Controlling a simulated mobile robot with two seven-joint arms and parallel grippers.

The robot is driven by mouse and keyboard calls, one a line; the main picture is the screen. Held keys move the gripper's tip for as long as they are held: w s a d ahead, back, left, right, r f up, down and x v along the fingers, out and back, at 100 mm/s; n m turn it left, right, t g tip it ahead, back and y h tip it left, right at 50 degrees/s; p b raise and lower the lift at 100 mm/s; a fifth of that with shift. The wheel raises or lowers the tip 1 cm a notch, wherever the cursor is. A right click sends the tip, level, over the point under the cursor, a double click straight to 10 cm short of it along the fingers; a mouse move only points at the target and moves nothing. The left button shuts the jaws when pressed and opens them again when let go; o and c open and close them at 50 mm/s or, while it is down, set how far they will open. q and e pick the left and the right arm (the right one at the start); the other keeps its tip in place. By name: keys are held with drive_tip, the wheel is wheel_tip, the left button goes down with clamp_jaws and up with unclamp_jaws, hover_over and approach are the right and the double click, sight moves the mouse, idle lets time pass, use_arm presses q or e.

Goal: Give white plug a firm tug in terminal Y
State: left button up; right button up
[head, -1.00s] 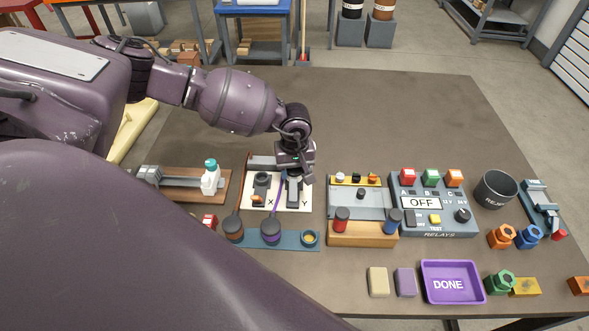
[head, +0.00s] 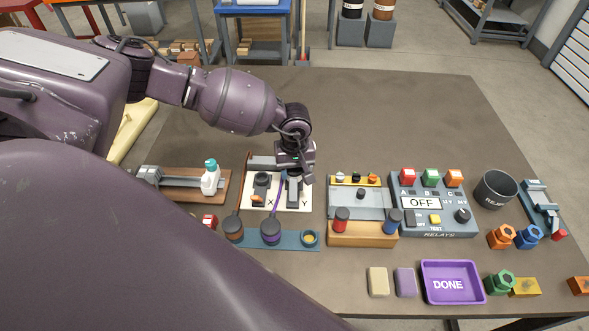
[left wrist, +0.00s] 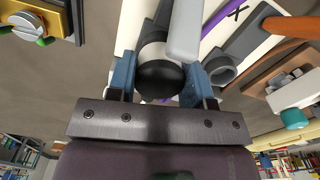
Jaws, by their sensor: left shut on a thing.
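The white terminal board (head: 305,208), marked X and Y, lies on the bench. My left gripper (head: 293,175) is over its Y side, pointing down, and hides part of it. In the left wrist view, the blue fingertips of my left gripper (left wrist: 158,82) are shut on a plug (left wrist: 152,50) with a pale band and a black rounded end. I take it as the white plug. A grey bar (left wrist: 186,32) lies beside it. How deep the plug sits in terminal Y is hidden. My right gripper is not in view.
A purple cable (head: 277,194) crosses the board. Left is a rail with a teal-capped bottle (head: 210,180). In front is a blue rack (head: 290,240) with dark-topped pieces. Right are a grey and wood fixture (head: 362,233) and the relay box (head: 447,222). The bench behind is clear.

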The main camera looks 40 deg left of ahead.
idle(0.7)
use_arm(q)
drive_tip(key=o, duration=1)
drive_tip(key=shift+f, duration=0.1)
wheel_tip(320, 180, up, 11)
drive_tip(key=shift+b, duration=0.3)
